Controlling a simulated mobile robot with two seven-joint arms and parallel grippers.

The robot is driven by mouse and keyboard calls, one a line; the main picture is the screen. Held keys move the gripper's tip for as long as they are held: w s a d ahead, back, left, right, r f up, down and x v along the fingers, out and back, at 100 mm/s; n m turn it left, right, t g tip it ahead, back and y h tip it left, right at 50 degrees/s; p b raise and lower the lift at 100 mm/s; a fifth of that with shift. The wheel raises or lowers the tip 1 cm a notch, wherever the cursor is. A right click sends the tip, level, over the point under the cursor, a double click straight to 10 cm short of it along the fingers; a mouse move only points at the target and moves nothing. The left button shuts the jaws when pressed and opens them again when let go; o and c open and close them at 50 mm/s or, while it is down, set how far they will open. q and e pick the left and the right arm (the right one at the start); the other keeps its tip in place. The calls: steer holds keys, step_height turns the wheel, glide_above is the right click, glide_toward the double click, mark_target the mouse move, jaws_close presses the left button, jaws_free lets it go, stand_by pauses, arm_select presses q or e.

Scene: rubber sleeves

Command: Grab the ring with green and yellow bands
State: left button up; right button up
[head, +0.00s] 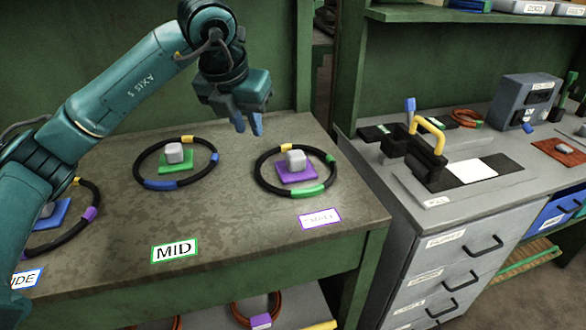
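The black ring with green and yellow bands (308,190) lies flat at the right end of the green-framed bench. It surrounds a purple pad (297,174) with a grey block (296,160) on it. Its yellow band faces the back; green bands show at the front and right. My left gripper (249,128) hangs above the bench, up and left of this ring, with its blue fingertips pointing down. The fingers look a little apart with nothing between them. My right gripper is not in view.
A ring with blue and yellow bands (160,185) lies mid-bench around a green pad (177,166). A ring with purple and yellow bands (89,213) lies left, partly behind my arm. Brown rings (243,318) sit on the shelf below. A grey cabinet (440,225) stands right.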

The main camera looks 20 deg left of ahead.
mark_target(261, 157)
arm_select(q)
steer(key=x, duration=0.4)
steer(key=shift+f, duration=0.25)
steer(key=shift+w+p+x, duration=0.1)
steer(key=shift+p+x, duration=0.15)
steer(key=shift+x, duration=1.1)
steer(key=shift+w+p+x, duration=0.15)
steer(key=shift+p+x, duration=0.1)
steer(key=shift+x, duration=1.05)
steer(key=shift+a+r, duration=0.1)
steer(key=shift+c, duration=0.5)
jaws_close()
